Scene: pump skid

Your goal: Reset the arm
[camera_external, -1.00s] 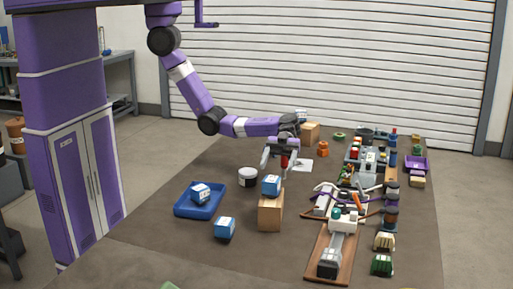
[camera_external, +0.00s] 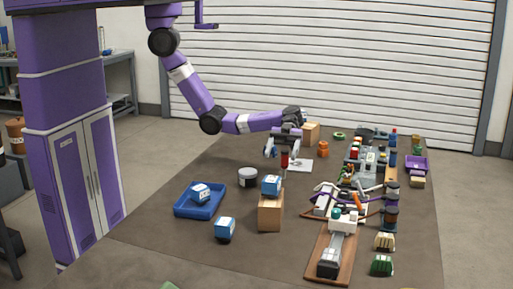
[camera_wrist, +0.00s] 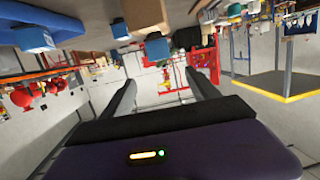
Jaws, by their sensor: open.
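My gripper (camera_external: 283,153) is at the end of my outstretched purple arm, above the table behind the cardboard box (camera_external: 270,212). In the wrist view my gripper's two grey fingers (camera_wrist: 162,92) stand wide apart with nothing held between them. A small dark red object (camera_external: 284,161) shows between or behind the fingers in the external view; I cannot tell its depth. A blue-and-white block (camera_external: 271,185) sits on the cardboard box, below the gripper in the picture.
A blue tray (camera_external: 178,212) holds another block (camera_external: 200,192). The pump assembly (camera_external: 343,225) with cables fills the table's right side. A purple tray (camera_external: 416,163) is at far right.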

